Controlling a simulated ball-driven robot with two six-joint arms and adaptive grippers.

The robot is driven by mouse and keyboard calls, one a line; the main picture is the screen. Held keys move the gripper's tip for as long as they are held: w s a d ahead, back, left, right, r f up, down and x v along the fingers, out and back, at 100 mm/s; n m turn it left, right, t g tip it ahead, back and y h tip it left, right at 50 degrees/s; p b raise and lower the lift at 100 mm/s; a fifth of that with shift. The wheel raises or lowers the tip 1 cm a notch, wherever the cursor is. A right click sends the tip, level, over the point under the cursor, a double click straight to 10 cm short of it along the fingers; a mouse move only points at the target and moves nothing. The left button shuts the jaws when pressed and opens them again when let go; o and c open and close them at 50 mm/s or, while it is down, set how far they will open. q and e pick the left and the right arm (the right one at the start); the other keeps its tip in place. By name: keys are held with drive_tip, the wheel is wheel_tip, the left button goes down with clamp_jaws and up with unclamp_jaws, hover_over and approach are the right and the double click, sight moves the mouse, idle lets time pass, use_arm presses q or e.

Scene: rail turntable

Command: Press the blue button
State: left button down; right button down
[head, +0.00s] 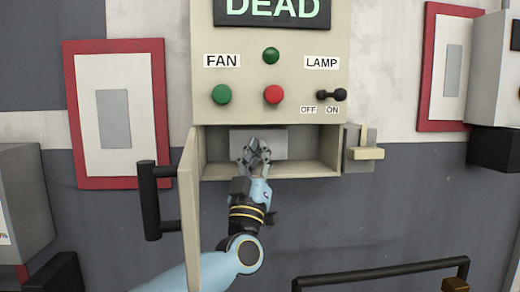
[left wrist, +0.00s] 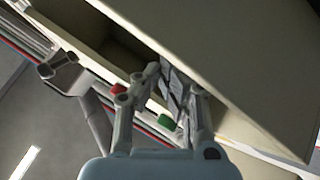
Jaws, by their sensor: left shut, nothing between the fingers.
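No blue button shows in either view; I cannot tell whether one is hidden behind my gripper or inside the compartment. The beige control panel (head: 245,80) carries two green buttons, one at the lower left (head: 221,94) and one higher in the middle (head: 271,55), and a red button (head: 273,95). Below them is an open compartment (head: 310,168) with a grey block (head: 282,138) at its back. My left gripper (head: 257,150) is shut and empty, at the compartment opening in front of the grey block. It also fills the middle of the left wrist view (left wrist: 172,80). My right gripper is out of view.
The compartment door (head: 190,210) hangs open to the left with a black handle (head: 152,200), close beside my left arm. A grey latch with a beige lever (head: 366,153) is on the right. A lamp switch (head: 332,95) sits above. A black bar (head: 380,272) crosses lower right.

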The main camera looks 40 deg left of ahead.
use_arm(q)
drive_tip(key=shift+w+a, duration=0.1)
idle(0.6)
drive_tip(key=shift+w+a, duration=0.15)
drive_tip(key=shift+a, duration=0.05)
drive_tip(key=shift+w+a+r, duration=0.1)
drive_tip(key=shift+w+a, duration=0.1)
drive_tip(key=shift+a, duration=0.1)
idle(1.1)
idle(0.6)
drive_tip(key=shift+s+d+f+p, duration=0.1)
drive_tip(key=shift+f+p, duration=0.2)
drive_tip(key=shift+f, duration=0.05)
drive_tip(key=shift+s+d+f, duration=0.2)
drive_tip(key=shift+d, duration=0.05)
drive_tip(key=shift+d, duration=0.1)
